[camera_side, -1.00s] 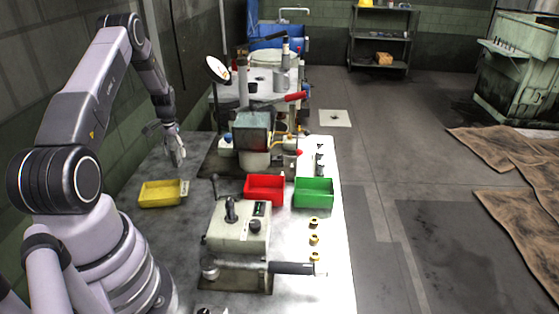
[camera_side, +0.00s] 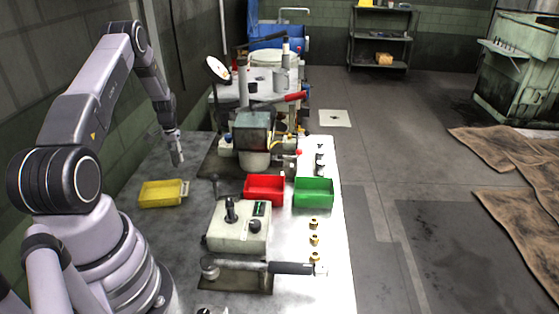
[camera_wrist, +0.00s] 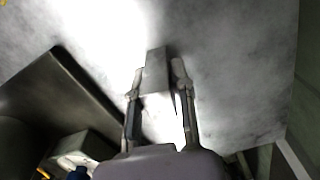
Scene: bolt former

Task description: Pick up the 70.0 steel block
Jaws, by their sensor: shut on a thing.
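The steel block (camera_wrist: 156,78) is a plain grey block between the two fingers of my gripper (camera_wrist: 158,80) in the wrist view. The fingers are shut on it, one on each side. In the side view my gripper (camera_side: 177,158) points down over the left back part of the table, behind the yellow bin. The block is too small to make out there. I cannot tell whether it touches the table.
A yellow bin (camera_side: 161,204), a red bin (camera_side: 264,202) and a green bin (camera_side: 314,206) stand on the table. A machine (camera_side: 252,132) is right of my gripper, and a pale device (camera_side: 238,228) is in front. Several brass pieces (camera_side: 314,240) stand at the right.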

